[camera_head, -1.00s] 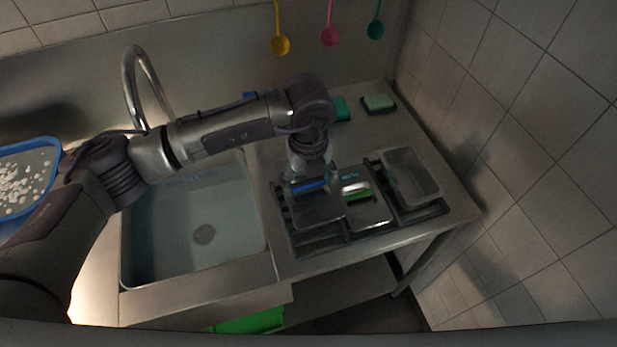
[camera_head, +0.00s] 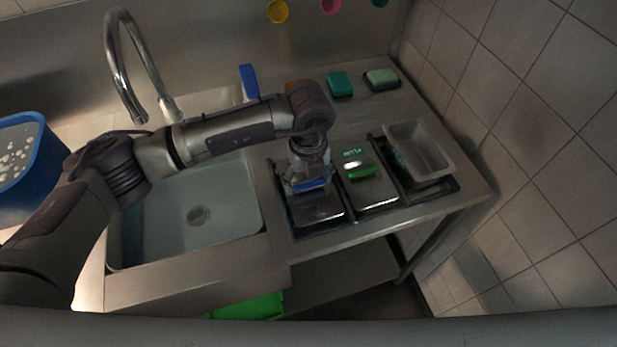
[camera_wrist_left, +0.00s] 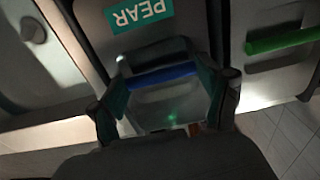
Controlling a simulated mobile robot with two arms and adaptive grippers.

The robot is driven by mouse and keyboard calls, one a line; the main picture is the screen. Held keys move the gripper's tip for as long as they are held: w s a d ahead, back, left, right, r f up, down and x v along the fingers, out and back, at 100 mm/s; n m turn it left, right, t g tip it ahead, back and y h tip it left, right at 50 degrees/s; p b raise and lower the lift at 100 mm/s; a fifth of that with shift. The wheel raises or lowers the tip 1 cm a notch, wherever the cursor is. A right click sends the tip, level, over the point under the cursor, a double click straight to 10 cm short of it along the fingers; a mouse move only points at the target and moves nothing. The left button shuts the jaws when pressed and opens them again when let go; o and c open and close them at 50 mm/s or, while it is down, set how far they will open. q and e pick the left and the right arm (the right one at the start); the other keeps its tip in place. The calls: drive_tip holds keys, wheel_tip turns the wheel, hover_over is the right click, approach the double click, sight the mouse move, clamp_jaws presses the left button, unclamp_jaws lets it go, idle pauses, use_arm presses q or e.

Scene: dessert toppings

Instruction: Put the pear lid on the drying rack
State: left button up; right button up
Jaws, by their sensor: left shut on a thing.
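The pear lid (camera_head: 320,208) is a grey metal lid with a blue handle (camera_wrist_left: 162,77). Its green PEAR label (camera_wrist_left: 139,13) shows in the left wrist view. My left gripper (camera_head: 311,184) is shut on the blue handle from above. The lid lies level at the left section of the dark drying rack (camera_head: 447,187), with its front edge near the rack's front. I cannot tell whether it rests on the rack or hovers just above. My gripper hides the lid's back part in the head view. My right gripper is out of view.
A second lid with a green handle (camera_head: 362,172) lies beside it on the rack. A grey metal container (camera_head: 425,160) sits on the right section. The sink (camera_head: 190,235) is left, with a tap (camera_head: 122,75). Sponges (camera_head: 341,84) stand behind. A tiled wall bounds the right.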

use_arm(q)
drive_tip(key=o, duration=1.1)
wheel_tip(320, 180, up, 12)
drive_tip(key=shift+f, duration=0.1)
drive_tip(key=shift+s, duration=0.1)
